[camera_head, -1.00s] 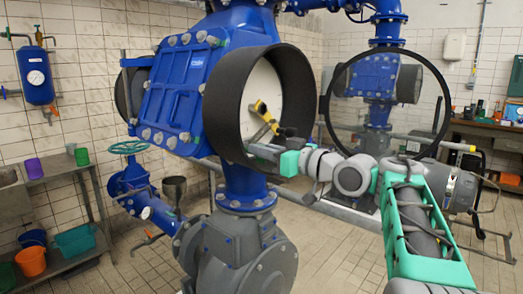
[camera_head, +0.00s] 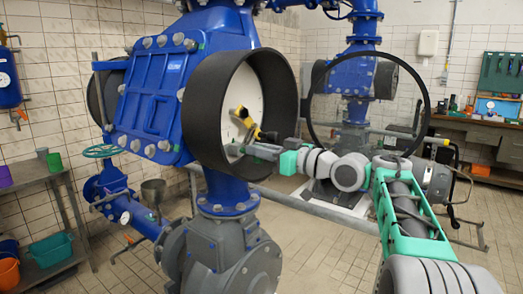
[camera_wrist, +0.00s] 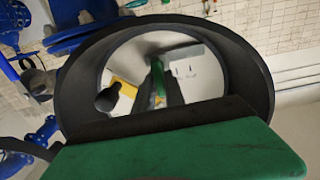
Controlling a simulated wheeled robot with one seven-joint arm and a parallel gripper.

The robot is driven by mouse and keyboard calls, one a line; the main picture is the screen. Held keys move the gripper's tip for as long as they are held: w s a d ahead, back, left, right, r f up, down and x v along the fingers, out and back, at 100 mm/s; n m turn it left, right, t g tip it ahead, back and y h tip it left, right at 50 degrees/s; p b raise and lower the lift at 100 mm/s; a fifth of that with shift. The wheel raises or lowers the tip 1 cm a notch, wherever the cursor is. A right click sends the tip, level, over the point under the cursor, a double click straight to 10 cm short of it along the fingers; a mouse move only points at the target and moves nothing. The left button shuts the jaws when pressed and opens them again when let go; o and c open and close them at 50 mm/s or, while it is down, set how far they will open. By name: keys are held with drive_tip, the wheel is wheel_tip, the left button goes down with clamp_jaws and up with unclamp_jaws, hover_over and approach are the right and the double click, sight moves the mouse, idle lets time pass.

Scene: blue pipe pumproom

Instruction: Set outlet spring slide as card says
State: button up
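A wide black ring housing (camera_head: 208,112) with a pale face (camera_head: 246,93) inside stands on the blue pipework. A yellow and black handle-like part (camera_head: 243,117) sits at the pale face. In the wrist view the ring (camera_wrist: 258,85) surrounds a yellow piece with a dark round knob (camera_wrist: 108,98). My gripper (camera_head: 240,151) reaches into the housing's mouth just below the yellow part. In the wrist view its dark fingers (camera_wrist: 165,88) point at the pale face, with something green between or behind them. I cannot tell whether they are shut. I cannot make out a card or a scale.
A large open black ring (camera_head: 312,108) stands right of the housing, close to my arm. A bench (camera_head: 490,127) stands at the back right. The tiled floor at right looks mostly free.

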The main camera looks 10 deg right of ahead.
drive_tip(key=o, duration=0.3)
drive_tip(key=shift+o, duration=0.2)
drive_tip(key=b+v, duration=0.1)
drive_tip(key=v, duration=0.6)
drive_tip(key=shift+s+d, duration=0.3)
drive_tip(key=shift+d, duration=0.05)
